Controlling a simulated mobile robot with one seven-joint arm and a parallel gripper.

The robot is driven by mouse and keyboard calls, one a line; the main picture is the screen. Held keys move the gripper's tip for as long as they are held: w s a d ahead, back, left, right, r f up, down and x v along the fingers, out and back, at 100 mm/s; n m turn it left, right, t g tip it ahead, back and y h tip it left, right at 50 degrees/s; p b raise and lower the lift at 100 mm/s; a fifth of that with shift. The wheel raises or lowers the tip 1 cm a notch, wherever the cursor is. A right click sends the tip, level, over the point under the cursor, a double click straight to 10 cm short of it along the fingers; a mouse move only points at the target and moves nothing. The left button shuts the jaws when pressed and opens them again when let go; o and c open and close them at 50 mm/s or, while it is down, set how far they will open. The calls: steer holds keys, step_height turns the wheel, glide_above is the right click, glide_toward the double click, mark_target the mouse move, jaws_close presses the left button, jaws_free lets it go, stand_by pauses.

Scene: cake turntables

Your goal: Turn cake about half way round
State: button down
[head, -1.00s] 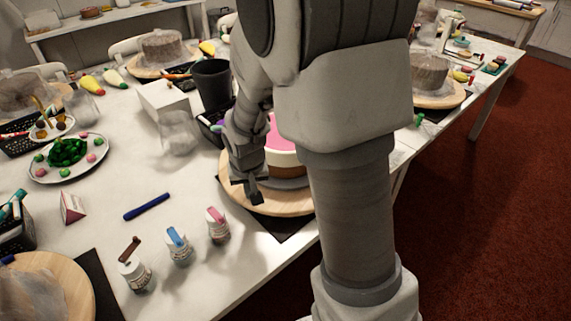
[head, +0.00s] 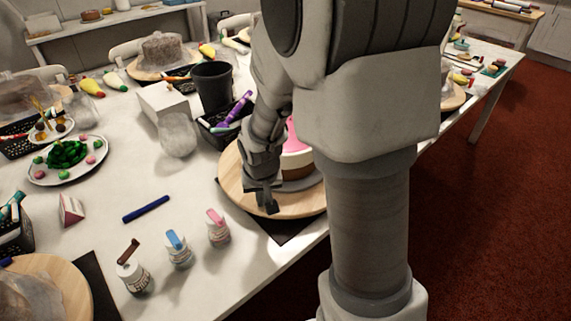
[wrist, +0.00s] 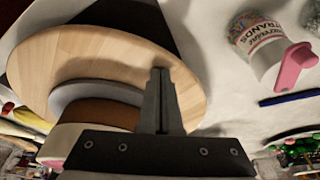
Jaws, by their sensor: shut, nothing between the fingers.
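The cake (head: 299,163) has a pink top, white side and brown lower band. It sits on a grey board (head: 312,183) on a round wooden turntable (head: 231,182), at the table's front edge. My arm hides its right part. My gripper (head: 267,203) is shut and empty, pointing down at the turntable's near-left part, beside the cake. In the wrist view the closed fingers (wrist: 159,76) overlap the wooden disc (wrist: 75,48) near its rim, with the grey board (wrist: 72,94) and cake (wrist: 97,112) to their left. I cannot tell whether the fingertips touch the wood.
Three small jars, brown-lidded (head: 135,275), blue-lidded (head: 178,249) and pink-lidded (head: 217,229), stand left of the turntable. A blue pen (head: 146,209) lies beyond them. A black basket (head: 215,131) with pens and a dark cup (head: 212,86) stand behind.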

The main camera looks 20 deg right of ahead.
steer(key=shift+s+d, duration=0.95)
steer(key=shift+d, duration=0.25)
steer(key=shift+r+p, duration=1.15)
steer(key=shift+r, duration=0.3)
step_height(320, 180, up, 6)
steer(key=p, duration=0.4)
steer(key=shift+p, duration=0.35)
steer(key=shift+r, duration=0.1)
